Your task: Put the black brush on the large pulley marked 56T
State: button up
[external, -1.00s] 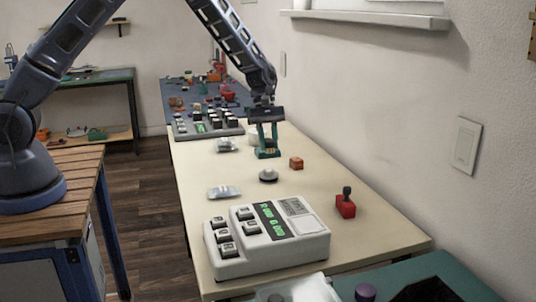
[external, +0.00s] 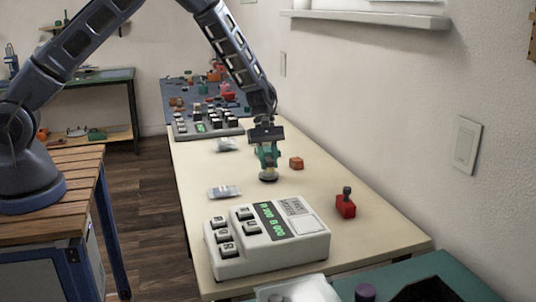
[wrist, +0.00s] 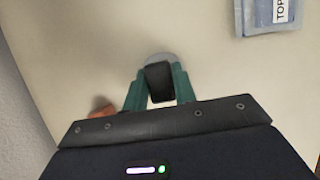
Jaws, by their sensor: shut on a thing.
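My gripper (external: 268,168) has its green fingers shut on a dark piece, which I take to be the black brush. In the wrist view the brush (wrist: 159,82) is a black block between the two fingertips. A small round light-and-dark disc (external: 268,179) is right under the fingertips, on the table. Its grey edge (wrist: 163,57) shows beyond the block in the wrist view. I cannot tell whether the block touches the disc or is part of it. No 56T marking is readable.
An orange block (external: 296,163) sits right of my gripper. Silver packets (external: 224,192) lie to the left. A white keypad unit (external: 265,240) and a red piece with a black knob (external: 346,204) are nearer the camera. The cream table (external: 310,188) has bare room between them.

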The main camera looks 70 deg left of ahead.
jog(key=o, duration=1)
jog(key=v, duration=1.2)
jog(key=s+d+r+m+t+y, duration=0.1)
jog(key=s+d+r+m, duration=0.35)
jog(key=s+r, duration=0.6)
jog(key=s+d+r+m+t+y, duration=0.1)
jog(key=s+d+r+m, duration=0.35)
jog(key=s+r, duration=0.65)
jog(key=s+d+r+m+t+y, duration=0.1)
jog(key=s+d+r+m, duration=0.1)
jog(key=s, duration=1)
jog(key=s+d+r+m+t+y, duration=0.1)
jog(key=s+r+m, duration=0.4)
jog(key=s, duration=0.7)
jog(key=shift+s+d+r+m+t, duration=0.3)
jog(key=shift+d+m, duration=0.45)
jog(key=shift+m, duration=0.25)
